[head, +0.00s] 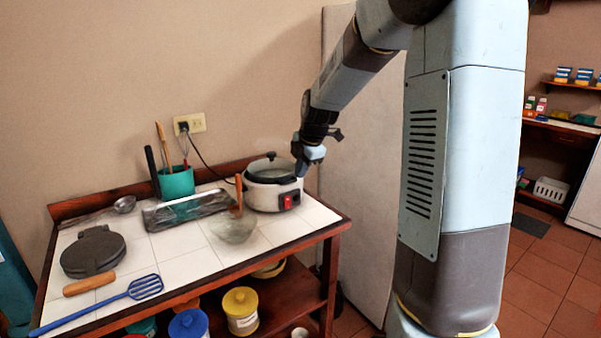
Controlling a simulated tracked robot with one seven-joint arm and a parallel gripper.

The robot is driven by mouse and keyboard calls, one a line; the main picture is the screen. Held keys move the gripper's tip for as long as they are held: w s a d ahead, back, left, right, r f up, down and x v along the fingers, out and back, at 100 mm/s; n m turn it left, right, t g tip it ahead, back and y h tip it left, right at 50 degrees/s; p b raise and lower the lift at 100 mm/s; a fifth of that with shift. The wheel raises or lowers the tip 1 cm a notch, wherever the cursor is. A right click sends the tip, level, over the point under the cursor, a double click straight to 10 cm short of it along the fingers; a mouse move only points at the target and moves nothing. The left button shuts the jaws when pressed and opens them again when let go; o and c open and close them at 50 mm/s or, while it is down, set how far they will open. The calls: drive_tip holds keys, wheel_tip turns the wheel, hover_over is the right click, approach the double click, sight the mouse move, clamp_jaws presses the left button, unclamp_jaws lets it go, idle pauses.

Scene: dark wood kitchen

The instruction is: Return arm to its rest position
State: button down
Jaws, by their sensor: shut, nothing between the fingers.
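My gripper (305,172) is at the end of my arm, which reaches down from the upper right. The gripper points downward and is shut, with nothing between its fingers. It hangs close to the right side of a white rice cooker (272,197) with a dark-rimmed lid and a red switch (287,201). I cannot tell whether the fingertips touch the cooker.
The tiled table (185,245) holds a glass bowl (233,229), a metal tray (186,209), a teal utensil cup (176,182), a black waffle iron (93,251) and a blue slotted spatula (144,288). A pale tall panel (355,200) stands behind my arm.

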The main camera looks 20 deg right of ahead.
drive_tip(key=s+r+m, duration=0.3)
drive_tip(key=s+m, duration=0.4)
drive_tip(key=s, duration=0.4)
drive_tip(key=s+a+r+m+t, duration=0.1)
drive_tip(key=s+r+m, duration=0.2)
drive_tip(key=s+m, duration=0.4)
drive_tip(key=s+a+r+m+h, duration=0.1)
drive_tip(key=s+r+m, duration=0.2)
drive_tip(key=s+m, duration=0.4)
drive_tip(key=s, duration=0.9)
